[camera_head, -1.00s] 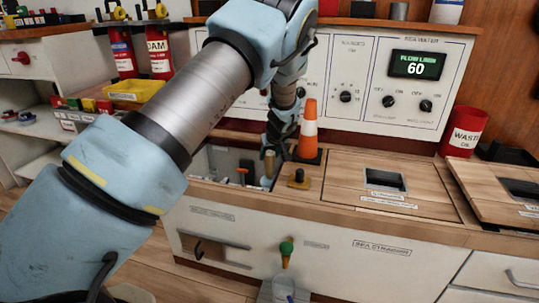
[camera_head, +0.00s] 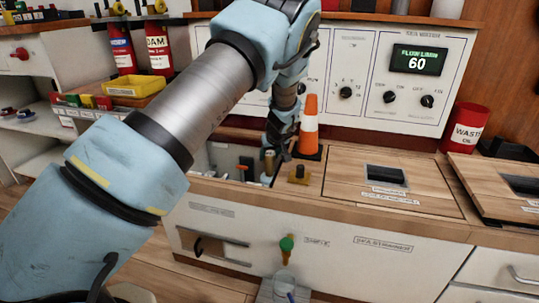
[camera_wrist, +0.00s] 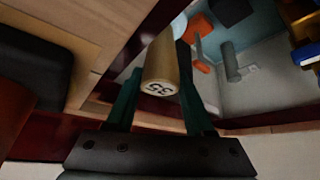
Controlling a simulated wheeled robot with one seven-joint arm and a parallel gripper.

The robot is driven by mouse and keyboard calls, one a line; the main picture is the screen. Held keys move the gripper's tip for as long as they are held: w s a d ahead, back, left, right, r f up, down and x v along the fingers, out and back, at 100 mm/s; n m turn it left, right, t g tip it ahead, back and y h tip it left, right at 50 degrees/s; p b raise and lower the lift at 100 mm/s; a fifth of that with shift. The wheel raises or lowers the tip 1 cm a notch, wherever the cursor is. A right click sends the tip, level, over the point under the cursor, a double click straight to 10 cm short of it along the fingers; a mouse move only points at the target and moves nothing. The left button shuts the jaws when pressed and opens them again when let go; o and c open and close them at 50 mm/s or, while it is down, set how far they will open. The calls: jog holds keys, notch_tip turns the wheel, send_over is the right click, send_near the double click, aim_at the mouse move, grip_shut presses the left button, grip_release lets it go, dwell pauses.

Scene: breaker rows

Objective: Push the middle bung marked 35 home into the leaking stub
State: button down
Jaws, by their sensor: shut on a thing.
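The tan bung marked 35 (camera_wrist: 160,75) is between the two green fingers of my gripper (camera_wrist: 160,105) in the wrist view, its numbered end towards the camera. My gripper is shut on it. In the head view my gripper (camera_head: 270,152) is at the open well in the counter, with the tan bung (camera_head: 268,156) just showing at its tip. A grey cylinder (camera_wrist: 230,62) stands out inside the bay in the wrist view; I cannot tell whether it is the leaking stub. Whether the bung touches a stub is hidden.
An orange and white cone (camera_head: 310,130) stands right beside the well. A yellowish block with a dark knob (camera_head: 299,174) sits on the counter edge. A wooden hatch (camera_head: 345,165) lies to the right. Orange parts (camera_wrist: 198,28) are inside the bay.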

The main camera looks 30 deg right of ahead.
jog(key=shift+f+b, duration=0.75)
jog(key=shift+f, duration=0.45)
jog(key=shift+c, duration=1)
grip_release()
jog(key=shift+d, duration=0.15)
jog(key=shift+s+r, duration=0.1)
jog(key=p+v, duration=0.3)
jog(key=v, duration=0.7)
jog(key=shift+a+r, duration=0.25)
jog(key=shift+r, duration=0.05)
jog(key=shift+a, duration=0.1)
